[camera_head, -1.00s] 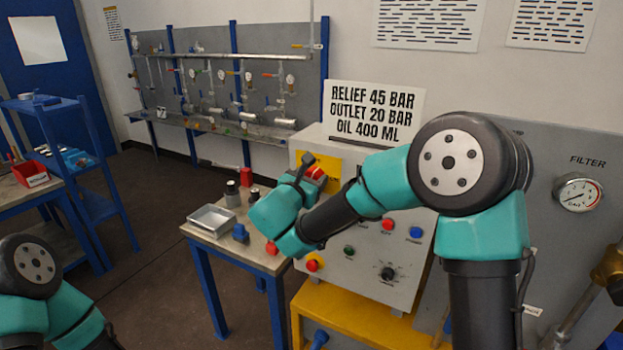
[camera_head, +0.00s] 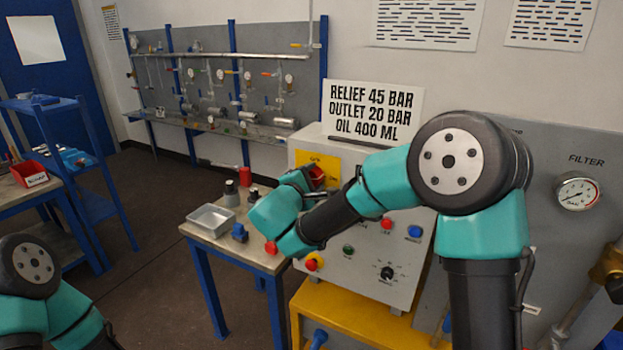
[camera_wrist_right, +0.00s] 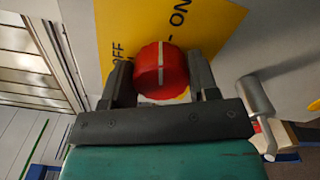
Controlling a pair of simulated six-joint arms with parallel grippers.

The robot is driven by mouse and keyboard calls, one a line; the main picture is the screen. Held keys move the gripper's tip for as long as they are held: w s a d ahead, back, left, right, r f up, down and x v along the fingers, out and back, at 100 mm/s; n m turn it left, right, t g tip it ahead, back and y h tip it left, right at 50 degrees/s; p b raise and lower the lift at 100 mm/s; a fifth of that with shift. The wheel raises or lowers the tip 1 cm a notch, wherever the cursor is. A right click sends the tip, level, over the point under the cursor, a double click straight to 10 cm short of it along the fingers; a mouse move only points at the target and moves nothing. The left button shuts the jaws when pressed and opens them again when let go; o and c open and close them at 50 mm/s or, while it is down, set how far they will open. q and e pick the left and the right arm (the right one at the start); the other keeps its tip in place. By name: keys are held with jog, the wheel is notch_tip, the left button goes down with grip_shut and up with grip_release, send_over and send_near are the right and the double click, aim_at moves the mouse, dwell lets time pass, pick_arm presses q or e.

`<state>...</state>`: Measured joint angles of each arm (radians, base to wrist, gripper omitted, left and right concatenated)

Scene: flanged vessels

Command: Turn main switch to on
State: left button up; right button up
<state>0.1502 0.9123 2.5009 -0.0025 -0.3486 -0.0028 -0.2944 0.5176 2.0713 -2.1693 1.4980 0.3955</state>
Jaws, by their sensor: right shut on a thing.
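The main switch is a red round knob (camera_wrist_right: 160,72) with a white line, on a yellow plate (camera_wrist_right: 225,25) marked OFF and ON. In the head view the knob (camera_head: 317,175) shows partly behind my right gripper (camera_head: 305,180). In the wrist view my right gripper (camera_wrist_right: 160,78) has one finger on each side of the knob and is shut on it. The white line runs nearly upright in that view, between the OFF and ON words. My left arm shows at the lower left of the head view; its gripper is out of the picture.
The grey control box (camera_head: 365,255) carries several buttons and a black dial (camera_head: 387,273) below and right of my right gripper. A small table (camera_head: 232,243) with a metal tray (camera_head: 211,220) stands to the left. A sign (camera_head: 372,110) stands above the box.

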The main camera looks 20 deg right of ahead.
jog(key=shift+m, duration=1.6)
jog(key=o, duration=0.9)
jog(key=v, duration=1.7)
jog(key=shift+s+a, duration=0.15)
jog(key=shift+a, duration=0.05)
jog(key=shift+f, duration=0.1)
